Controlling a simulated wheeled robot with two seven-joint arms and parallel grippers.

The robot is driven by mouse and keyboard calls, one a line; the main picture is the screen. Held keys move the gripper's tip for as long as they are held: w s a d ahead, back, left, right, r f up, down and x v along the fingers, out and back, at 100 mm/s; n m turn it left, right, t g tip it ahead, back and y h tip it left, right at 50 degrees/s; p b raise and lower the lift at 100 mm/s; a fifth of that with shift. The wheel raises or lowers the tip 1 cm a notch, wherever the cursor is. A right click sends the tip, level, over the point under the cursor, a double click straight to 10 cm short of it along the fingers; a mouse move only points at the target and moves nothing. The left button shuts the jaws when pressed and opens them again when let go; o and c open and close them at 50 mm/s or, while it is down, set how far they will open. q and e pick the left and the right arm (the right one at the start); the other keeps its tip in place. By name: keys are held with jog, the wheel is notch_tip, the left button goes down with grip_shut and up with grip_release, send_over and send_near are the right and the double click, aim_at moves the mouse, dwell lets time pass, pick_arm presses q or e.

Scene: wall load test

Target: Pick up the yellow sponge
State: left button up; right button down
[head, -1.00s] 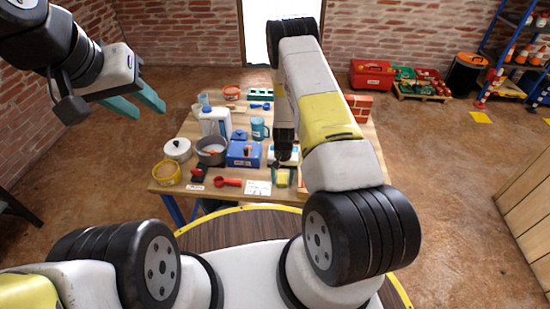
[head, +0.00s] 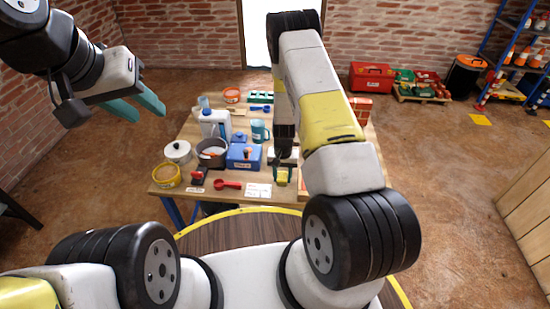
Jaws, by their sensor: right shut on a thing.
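The yellow sponge (head: 283,177) is at the front edge of the wooden table (head: 318,197), right of a white card. My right gripper (head: 283,172) reaches down from above and is shut on the sponge, a teal finger close on each side. I cannot tell whether the sponge still touches the table top. My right forearm hides part of the table behind it. My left gripper (head: 146,110) is open and empty, its two teal fingers apart, high at the left and away from the table.
A blue box (head: 243,158), a red scoop (head: 228,184), a white card (head: 258,190), a grey pot (head: 211,160) and a teal mug (head: 259,131) stand left of the sponge. Red bricks (head: 360,110) are at the back right. Open floor lies to the right.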

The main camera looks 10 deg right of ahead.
jog(key=s+a+r, duration=0.2)
jog(key=s+a, duration=0.9)
jog(key=shift+s+r, duration=0.3)
